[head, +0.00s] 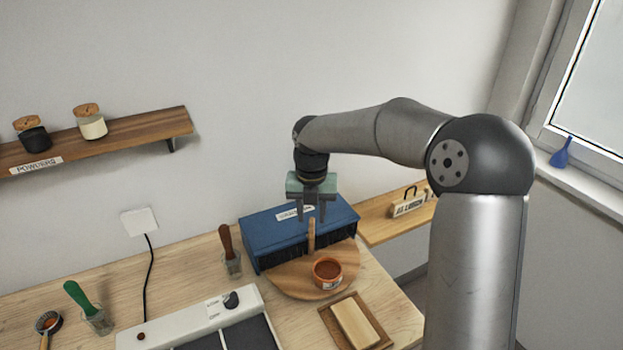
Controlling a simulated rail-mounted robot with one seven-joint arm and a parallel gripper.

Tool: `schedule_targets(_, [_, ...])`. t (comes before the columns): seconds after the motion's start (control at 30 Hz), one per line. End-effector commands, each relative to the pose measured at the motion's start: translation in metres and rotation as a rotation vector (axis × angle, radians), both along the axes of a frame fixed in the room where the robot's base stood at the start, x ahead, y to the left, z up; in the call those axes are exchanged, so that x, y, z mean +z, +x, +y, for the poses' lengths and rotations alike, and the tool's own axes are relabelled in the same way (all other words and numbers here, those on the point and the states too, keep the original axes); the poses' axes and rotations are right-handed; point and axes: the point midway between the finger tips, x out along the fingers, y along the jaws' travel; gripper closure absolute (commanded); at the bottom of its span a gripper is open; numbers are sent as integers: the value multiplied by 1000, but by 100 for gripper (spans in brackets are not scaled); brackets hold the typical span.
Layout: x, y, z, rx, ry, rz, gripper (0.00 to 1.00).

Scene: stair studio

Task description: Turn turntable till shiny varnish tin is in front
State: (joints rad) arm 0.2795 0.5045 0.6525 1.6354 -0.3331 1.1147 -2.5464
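The round wooden turntable (290,286) sits on the bench, its back part hidden under a blue box (268,231) with a black bristle curtain. An upright wooden peg (311,238) stands on the turntable near the bristles. An orange-brown tin (327,276) with a pale label stands on its front right part; I cannot read the label or tell which varnish it is. No other tin shows; the space behind the bristles is hidden. My gripper (312,216) points down with its fingers apart at the top of the peg. I cannot tell if they touch it.
A wooden tray with a pale block (354,323) lies close to the turntable's front right. A white control box with a black knob (231,300) is at front left. A brush in a glass jar (232,265) stands left of the blue box.

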Motion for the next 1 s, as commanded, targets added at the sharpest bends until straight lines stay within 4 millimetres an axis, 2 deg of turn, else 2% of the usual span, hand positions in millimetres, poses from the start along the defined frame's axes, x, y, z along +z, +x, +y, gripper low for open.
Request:
schedule_targets(0.3, [79,1,0,0,1,-5,65])
schedule_targets(0.5, [120,0,0,0,2,-3,65])
schedule_targets(0.7, [142,0,1,2,1,-1,65])
schedule_targets(1.0, [146,0,0,1,0,0,65])
